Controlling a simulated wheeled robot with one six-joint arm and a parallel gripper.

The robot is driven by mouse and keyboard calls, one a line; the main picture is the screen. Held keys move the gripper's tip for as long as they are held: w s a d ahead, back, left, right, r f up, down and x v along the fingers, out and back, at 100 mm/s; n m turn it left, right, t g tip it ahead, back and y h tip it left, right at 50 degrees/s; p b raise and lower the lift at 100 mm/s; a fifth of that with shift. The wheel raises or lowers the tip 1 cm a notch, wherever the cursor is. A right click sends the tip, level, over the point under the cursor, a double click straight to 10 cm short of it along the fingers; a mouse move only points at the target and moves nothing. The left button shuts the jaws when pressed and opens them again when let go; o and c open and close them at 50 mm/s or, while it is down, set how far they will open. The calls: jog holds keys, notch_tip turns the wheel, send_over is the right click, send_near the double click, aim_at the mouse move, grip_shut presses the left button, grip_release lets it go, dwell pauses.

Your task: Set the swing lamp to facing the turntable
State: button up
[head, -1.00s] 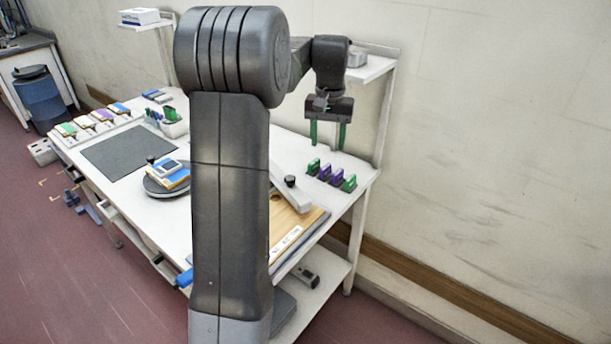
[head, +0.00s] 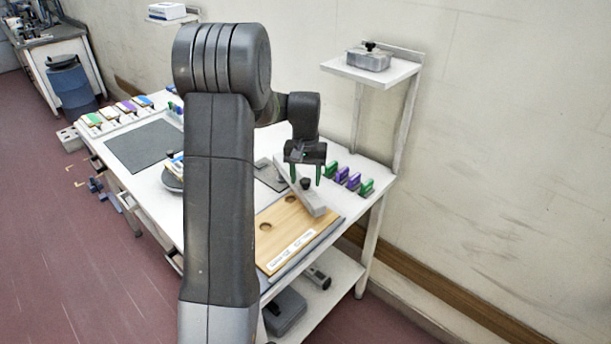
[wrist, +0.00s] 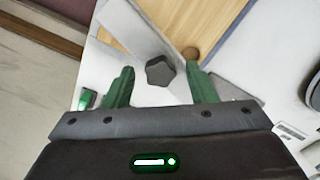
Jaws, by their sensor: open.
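The swing lamp appears to be the pale grey bar (head: 313,203) with a dark knob (head: 306,183), lying slantwise at the wooden board's far edge. Its lamp face cannot be made out. The turntable (head: 171,182) is a dark round disc to its left, mostly hidden behind my arm, with a blue-and-white item on it. My gripper (head: 307,177) is open and empty, pointing down just above the knob. In the wrist view, the knob (wrist: 160,71) shows between the two green fingers (wrist: 161,72); the height gap is unclear.
The wooden board (head: 285,222) has round recesses and a label. Several green and purple clips (head: 348,180) stand close to the right of my gripper. A shelf (head: 372,72) with a grey box rises behind. A dark mat (head: 145,146) lies at the left.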

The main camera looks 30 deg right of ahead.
jog(key=shift+c, duration=0.2)
grip_shut()
jog(key=shift+a, duration=0.1)
